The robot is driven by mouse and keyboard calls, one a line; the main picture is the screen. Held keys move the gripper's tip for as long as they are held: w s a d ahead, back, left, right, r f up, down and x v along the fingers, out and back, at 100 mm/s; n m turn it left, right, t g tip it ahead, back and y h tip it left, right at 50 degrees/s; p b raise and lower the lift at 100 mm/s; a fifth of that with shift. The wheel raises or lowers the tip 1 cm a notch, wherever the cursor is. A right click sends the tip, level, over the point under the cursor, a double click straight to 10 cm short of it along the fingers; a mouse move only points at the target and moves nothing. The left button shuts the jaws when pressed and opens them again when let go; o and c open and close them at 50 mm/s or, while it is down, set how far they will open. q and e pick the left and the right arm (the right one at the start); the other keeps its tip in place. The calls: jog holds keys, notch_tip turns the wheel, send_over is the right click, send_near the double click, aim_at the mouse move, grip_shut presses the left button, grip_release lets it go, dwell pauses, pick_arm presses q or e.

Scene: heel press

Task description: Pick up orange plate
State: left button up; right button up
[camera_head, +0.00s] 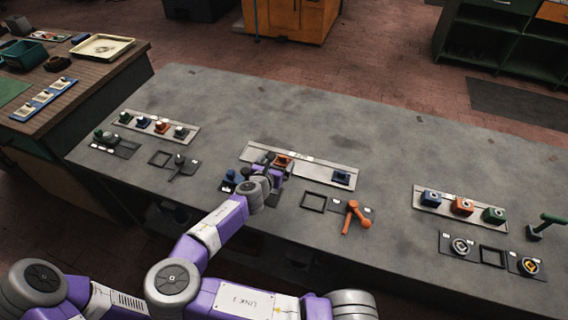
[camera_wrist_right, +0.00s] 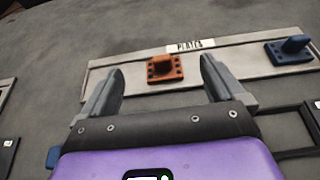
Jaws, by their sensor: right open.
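The orange plate (camera_wrist_right: 165,69) lies on a long light tray (camera_wrist_right: 131,86) labelled "PLATES", in the right wrist view. It is a small square block with holes and a raised knob. My right gripper (camera_wrist_right: 161,88) is open, with its two fingers on either side of the plate in the picture and the plate beyond the fingertips. In the head view the orange plate (camera_head: 283,161) shows just past my right gripper (camera_head: 275,167), partly hidden by it. I cannot tell how high the fingers are above the tray. My left gripper is not in view.
A blue plate (camera_head: 341,177) sits on the same tray at the right; it also shows in the right wrist view (camera_wrist_right: 290,48). An orange lever (camera_head: 356,218) and a black square frame (camera_head: 314,201) stand nearby. Another tray (camera_head: 416,198) holds coloured blocks. The table behind is clear.

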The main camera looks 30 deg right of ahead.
aim_at(282, 158)
notch_tip(282, 158, down, 2)
jog(key=shift+f, duration=0.1)
jog(key=b+x, duration=0.1)
jog(key=x, duration=0.6)
jog(key=shift+w+d+b, duration=0.15)
jog(key=shift+w+b, duration=0.05)
jog(key=shift+b, duration=0.2)
jog(key=c, duration=1.3)
